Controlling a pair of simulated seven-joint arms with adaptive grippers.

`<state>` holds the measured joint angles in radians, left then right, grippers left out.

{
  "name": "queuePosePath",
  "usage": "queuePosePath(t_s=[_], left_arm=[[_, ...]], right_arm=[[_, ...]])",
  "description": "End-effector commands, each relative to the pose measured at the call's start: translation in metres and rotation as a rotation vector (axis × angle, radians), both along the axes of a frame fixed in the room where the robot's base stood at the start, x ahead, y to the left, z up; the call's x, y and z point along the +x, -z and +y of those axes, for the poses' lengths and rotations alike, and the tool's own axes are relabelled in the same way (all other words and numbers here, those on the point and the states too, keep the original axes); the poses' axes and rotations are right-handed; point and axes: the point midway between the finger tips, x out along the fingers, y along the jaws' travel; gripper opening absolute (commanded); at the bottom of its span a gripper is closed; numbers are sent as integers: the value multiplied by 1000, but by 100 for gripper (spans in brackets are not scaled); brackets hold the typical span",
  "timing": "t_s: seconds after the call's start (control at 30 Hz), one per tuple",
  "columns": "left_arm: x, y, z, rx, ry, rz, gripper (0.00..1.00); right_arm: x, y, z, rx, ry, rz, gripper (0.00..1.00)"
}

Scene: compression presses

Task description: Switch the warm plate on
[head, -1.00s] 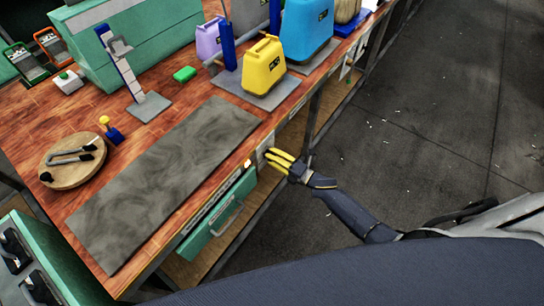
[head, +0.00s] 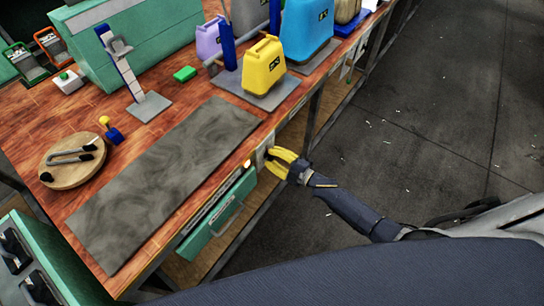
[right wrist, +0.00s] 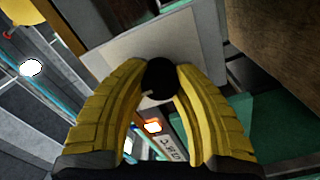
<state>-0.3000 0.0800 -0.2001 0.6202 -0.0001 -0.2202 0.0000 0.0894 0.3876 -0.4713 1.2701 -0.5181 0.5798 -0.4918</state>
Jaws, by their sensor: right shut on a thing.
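A flat dark grey plate (head: 165,185) lies along the front of the wooden bench; I take it for the warm plate. Below the bench edge is a pale panel (head: 261,153), which also fills the upper middle of the right wrist view (right wrist: 125,55). A round black knob (right wrist: 160,76) stands out from it. My right gripper (head: 269,156) has its yellow fingers closed around this knob, as the right wrist view shows (right wrist: 162,85). A small orange lamp (right wrist: 153,126) glows near the knob; it also shows in the head view (head: 247,163). My left gripper is not in view.
A green drawer (head: 218,217) with a handle sticks out left of the panel. A yellow canister (head: 264,67) and a blue one (head: 307,30) stand on the bench behind. A round wooden board (head: 72,161) lies at the left. The floor at right is open.

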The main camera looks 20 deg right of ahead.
Motion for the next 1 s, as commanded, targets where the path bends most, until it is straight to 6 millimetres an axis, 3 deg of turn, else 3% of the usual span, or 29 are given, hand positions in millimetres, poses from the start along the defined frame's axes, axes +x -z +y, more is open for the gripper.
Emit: queuePosePath(t_s=[0.6,0.63,0.87,1.0], left_arm=[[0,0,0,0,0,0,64],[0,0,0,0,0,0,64],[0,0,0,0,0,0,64],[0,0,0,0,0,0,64]], right_arm=[[0,0,0,25,0,21,0],[0,0,0,25,0,21,31],[0,0,0,25,0,20,58],[0,0,0,25,0,20,60]])
